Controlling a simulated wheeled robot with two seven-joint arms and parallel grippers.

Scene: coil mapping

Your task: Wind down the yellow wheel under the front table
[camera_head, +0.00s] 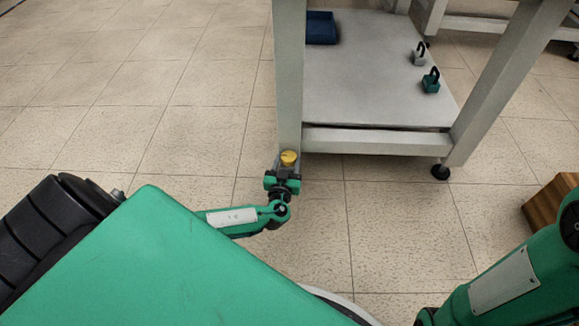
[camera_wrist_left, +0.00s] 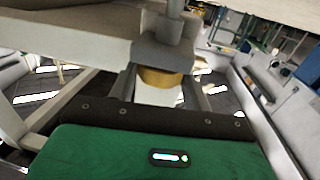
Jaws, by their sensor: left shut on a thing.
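The yellow wheel (camera_head: 289,158) sits at the foot of the table's near left leg, close above the floor. It also shows in the left wrist view (camera_wrist_left: 160,78) as a brass-yellow disc under a grey bracket. My left gripper (camera_head: 285,168) reaches in from the left and is shut on the yellow wheel, its fingers partly hidden in the head view. The front table (camera_head: 375,142) stands behind it, with a grey lower shelf. My right arm shows at the bottom right of the head view, but its gripper is out of frame.
On the lower shelf are a blue bin (camera_head: 321,28), a grey padlock-shaped weight (camera_head: 419,54) and a green one (camera_head: 431,81). A black caster (camera_head: 440,172) is under the right leg. A wooden box (camera_head: 552,203) stands at the right. The tiled floor to the left is clear.

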